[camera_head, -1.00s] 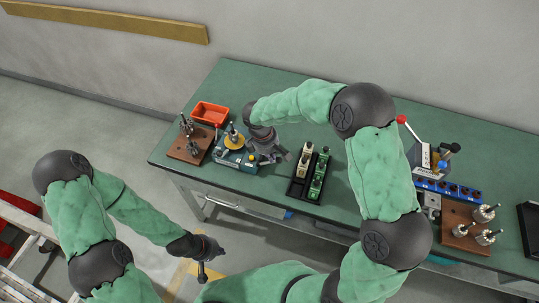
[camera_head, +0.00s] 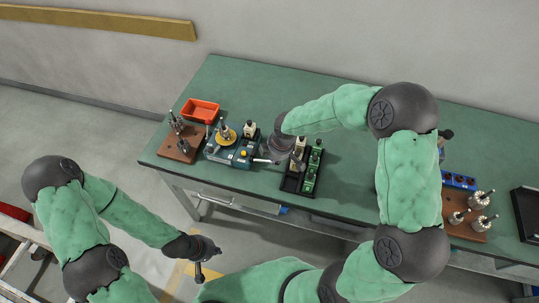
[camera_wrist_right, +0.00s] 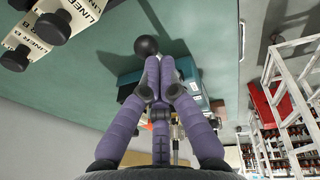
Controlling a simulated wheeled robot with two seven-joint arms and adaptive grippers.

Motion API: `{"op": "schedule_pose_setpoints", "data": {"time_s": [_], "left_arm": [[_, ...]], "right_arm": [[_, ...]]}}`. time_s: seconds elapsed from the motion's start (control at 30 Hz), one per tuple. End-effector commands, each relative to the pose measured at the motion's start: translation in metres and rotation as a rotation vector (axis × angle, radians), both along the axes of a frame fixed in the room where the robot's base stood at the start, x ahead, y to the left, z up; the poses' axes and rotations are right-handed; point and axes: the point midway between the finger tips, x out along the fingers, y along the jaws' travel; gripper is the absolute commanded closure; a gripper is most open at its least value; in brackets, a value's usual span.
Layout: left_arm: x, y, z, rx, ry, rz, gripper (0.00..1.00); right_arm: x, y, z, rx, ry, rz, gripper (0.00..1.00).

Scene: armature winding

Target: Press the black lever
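The winding device (camera_head: 222,155) is a blue-green base on the bench with a yellow disc. A thin lever (camera_head: 262,160) sticks out from its right side. In the right wrist view the lever's black ball knob (camera_wrist_right: 147,46) shows just beyond the fingertips; whether they touch is unclear. My right gripper (camera_head: 279,151) is just right of the device, by the lever's end. In the wrist view its fingers (camera_wrist_right: 159,64) are together with nothing between them. My left gripper (camera_head: 203,268) hangs in front of the bench, over the floor, away from the device; its finger gap cannot be made out.
A black tray (camera_head: 289,186) with cream and green blocks stands close right of my right gripper. A pegged wooden board (camera_head: 181,151) and red bin (camera_head: 203,109) are left. My right arm hides part of the bench's right side.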

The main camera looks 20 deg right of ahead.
Motion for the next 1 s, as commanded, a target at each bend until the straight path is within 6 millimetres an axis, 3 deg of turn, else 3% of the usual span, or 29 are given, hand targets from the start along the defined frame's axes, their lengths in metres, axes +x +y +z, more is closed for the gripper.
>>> {"op": "schedule_pose_setpoints", "data": {"time_s": [0.4,1.0], "left_arm": [[0.0,0.0,-0.013,0.0,0.0,0.0,1.0],[0.0,0.0,-0.014,0.0,0.0,0.0,1.0]], "right_arm": [[-0.008,-0.011,-0.023,-0.001,0.004,0.0,1.0],[-0.009,-0.012,-0.026,-0.001,0.004,0.001,1.0]]}}
